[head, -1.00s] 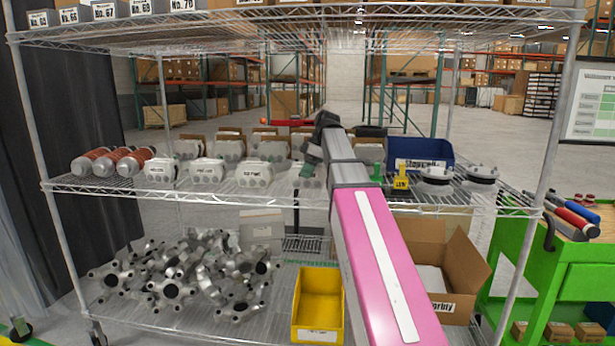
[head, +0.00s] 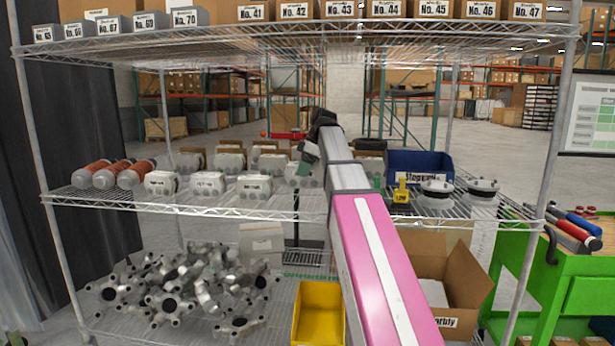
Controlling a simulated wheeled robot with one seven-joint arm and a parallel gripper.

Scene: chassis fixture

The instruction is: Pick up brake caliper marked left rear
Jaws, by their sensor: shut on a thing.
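Several grey-white brake calipers stand in rows on the middle wire shelf (head: 200,207). Three in the front row, such as this caliper (head: 254,188), carry white labels too small to read surely. My gripper (head: 306,160), at the right end of that row, is shut on another grey-white caliper (head: 303,176). This caliper sits a little higher than its front-row neighbours. Its marking cannot be read, and the fingers and arm partly hide it.
Orange-and-grey cylinders (head: 104,174) lie left of the calipers. A blue bin (head: 420,165), a yellow tag (head: 401,194) and round grey parts (head: 436,193) are right of my arm. The top shelf (head: 250,45) with numbered boxes hangs above. Cast parts and a yellow bin (head: 318,312) are below.

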